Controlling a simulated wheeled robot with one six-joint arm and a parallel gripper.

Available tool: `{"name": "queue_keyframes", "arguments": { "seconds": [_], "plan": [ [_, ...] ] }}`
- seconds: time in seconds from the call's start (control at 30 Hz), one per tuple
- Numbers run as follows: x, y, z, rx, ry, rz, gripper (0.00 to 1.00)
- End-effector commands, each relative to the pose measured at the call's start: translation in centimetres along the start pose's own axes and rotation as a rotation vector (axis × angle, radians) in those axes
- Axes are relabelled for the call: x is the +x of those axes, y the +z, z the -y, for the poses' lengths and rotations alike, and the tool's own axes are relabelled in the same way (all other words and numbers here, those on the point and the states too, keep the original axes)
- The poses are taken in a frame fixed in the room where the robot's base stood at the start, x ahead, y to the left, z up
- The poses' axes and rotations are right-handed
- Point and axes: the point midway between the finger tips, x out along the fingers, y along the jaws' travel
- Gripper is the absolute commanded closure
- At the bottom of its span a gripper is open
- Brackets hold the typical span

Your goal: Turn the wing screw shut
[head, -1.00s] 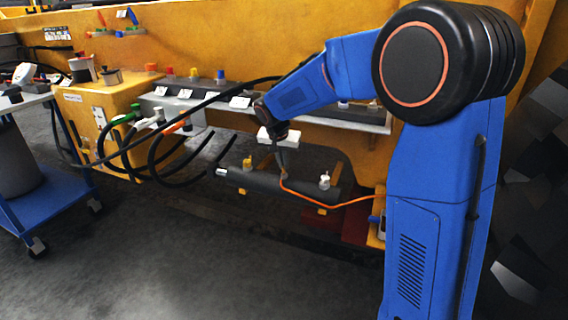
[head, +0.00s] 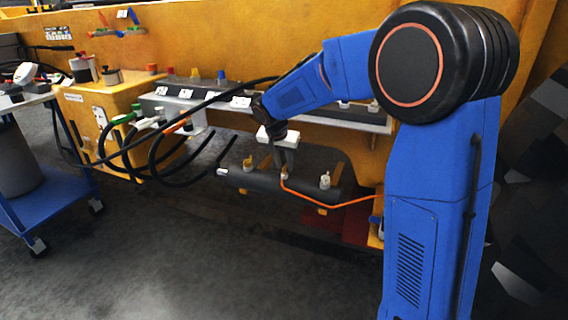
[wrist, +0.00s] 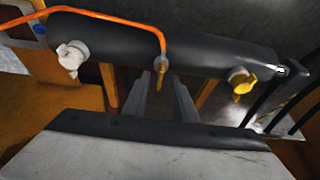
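A dark horizontal cylinder (head: 262,181) carries several fittings on its upper side. A yellow winged fitting (wrist: 242,81) is at the right in the wrist view and shows in the head view (head: 247,163). A white fitting (wrist: 72,56) is at the other end. Between them, an orange line ends at a small brass fitting (wrist: 161,66). Which fitting is the wing screw is not certain. My gripper (wrist: 162,79) is open, with its two grey fingers apart. The tips are close to the brass fitting, one either side in the wrist view; I cannot tell whether they touch it.
A shelf (head: 350,122) on the yellow casting runs above the cylinder. Black hoses (head: 195,112) cross at its left, near a yellow box (head: 72,106). A blue cart (head: 62,200) stands far left. The floor in front is clear.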

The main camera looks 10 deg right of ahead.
Motion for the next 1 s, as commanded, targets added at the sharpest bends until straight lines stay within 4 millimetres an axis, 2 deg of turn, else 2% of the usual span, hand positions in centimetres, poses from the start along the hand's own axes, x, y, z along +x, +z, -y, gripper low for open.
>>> {"name": "queue_keyframes", "arguments": {
  "seconds": [0.17,0.27,1.0],
  "plan": [
    [-0.3,0.0,0.0,0.000,-0.001,-0.001,0.75],
    [-1.1,-0.1,0.1,0.000,-0.001,-0.002,0.75],
    [-14.9,0.0,0.0,-0.001,-0.002,-0.002,0.75]
  ]
}}
